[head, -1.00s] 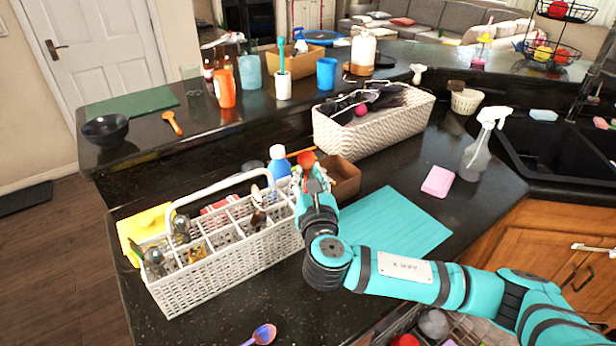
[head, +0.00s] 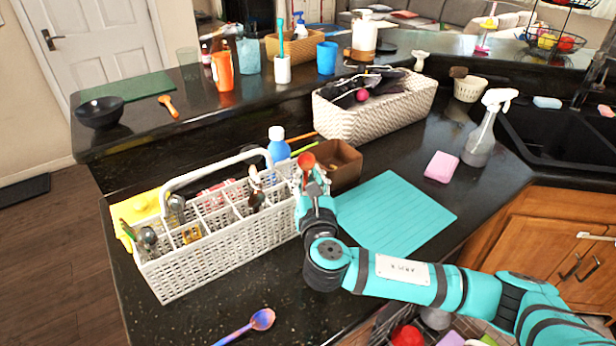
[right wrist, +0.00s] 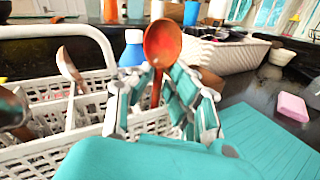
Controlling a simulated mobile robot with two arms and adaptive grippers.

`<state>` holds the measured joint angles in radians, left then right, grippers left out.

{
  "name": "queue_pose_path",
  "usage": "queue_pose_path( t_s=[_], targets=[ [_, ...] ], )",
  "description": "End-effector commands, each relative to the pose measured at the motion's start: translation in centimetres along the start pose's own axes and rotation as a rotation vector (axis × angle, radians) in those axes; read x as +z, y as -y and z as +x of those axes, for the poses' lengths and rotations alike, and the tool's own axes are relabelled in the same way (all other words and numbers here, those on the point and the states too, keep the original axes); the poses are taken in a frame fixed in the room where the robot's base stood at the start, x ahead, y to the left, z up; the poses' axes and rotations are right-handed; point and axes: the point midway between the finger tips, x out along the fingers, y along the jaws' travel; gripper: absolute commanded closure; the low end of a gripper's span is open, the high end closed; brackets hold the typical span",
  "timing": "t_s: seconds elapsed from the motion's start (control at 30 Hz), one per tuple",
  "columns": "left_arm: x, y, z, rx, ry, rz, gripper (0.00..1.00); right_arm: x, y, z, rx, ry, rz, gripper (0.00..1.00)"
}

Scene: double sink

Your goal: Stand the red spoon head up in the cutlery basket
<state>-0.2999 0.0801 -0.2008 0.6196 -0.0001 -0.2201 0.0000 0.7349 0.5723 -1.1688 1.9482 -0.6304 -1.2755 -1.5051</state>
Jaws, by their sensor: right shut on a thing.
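The red spoon (right wrist: 161,44) stands head up between the fingers of my right gripper (right wrist: 165,105) in the right wrist view. In the head view its red head (head: 306,160) shows just above my right gripper (head: 312,185). The white cutlery basket (head: 215,262) stands on the dark counter, with a loop handle and several compartments. My right gripper is shut on the spoon at the basket's right end. The spoon's lower handle is hidden, so I cannot tell whether it is inside a compartment. Other spoons stand in the basket. My left gripper is not in view.
A blue bottle (head: 278,146) and a brown box (head: 343,172) stand behind the basket's right end. A teal mat (head: 400,215) lies to the right. A purple-and-orange spoon (head: 262,319) lies in front. A white woven basket (head: 375,118) stands behind.

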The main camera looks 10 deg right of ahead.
Motion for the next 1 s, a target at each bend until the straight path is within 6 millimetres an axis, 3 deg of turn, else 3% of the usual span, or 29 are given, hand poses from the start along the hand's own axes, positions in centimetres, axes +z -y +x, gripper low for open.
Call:
queue_pose_path(
  t_s=[0.23, 0.27, 0.43, 0.77, 1.0],
  targets=[
    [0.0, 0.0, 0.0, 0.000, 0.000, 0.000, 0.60, 0.0, 0.0, 0.0, 0.000, 0.000, 0.000, 1.00],
    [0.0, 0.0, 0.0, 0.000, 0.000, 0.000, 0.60, 0.0, 0.0, 0.0, 0.000, 0.000, 0.000, 0.80],
    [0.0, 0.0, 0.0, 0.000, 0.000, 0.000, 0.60, 0.0, 0.0, 0.0, 0.000, -0.001, 0.000, 0.58],
    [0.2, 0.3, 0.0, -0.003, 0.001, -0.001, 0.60, -0.1, 0.0, -0.2, 0.000, -0.002, -0.001, 0.57],
    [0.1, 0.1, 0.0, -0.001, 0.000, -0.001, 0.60, -0.3, -0.1, -3.9, 0.003, -0.008, 0.002, 0.57]
  ],
)
